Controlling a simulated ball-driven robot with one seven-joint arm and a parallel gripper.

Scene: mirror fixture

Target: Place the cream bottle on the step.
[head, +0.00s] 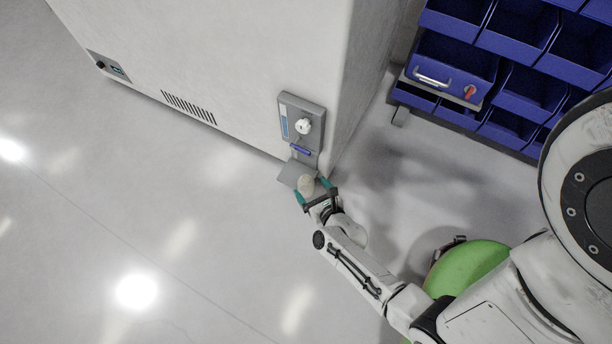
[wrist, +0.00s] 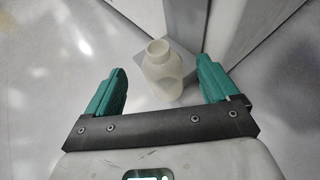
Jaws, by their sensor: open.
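The cream bottle (head: 306,184) is upright, and its open neck shows in the wrist view (wrist: 162,70). It appears to stand on the grey step (head: 290,173), near the step's front edge; its base is partly hidden in the head view. My gripper (head: 312,191) is open, with its teal fingers on either side of the bottle. In the wrist view a gap shows between the bottle and each finger, wider on the left.
The step juts from a large white cabinet (head: 225,60). Above it is a grey panel (head: 290,103) with a white knob (head: 303,126) and a blue bar (head: 300,149). Blue bins (head: 520,32) stand at upper right. The floor at left is clear.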

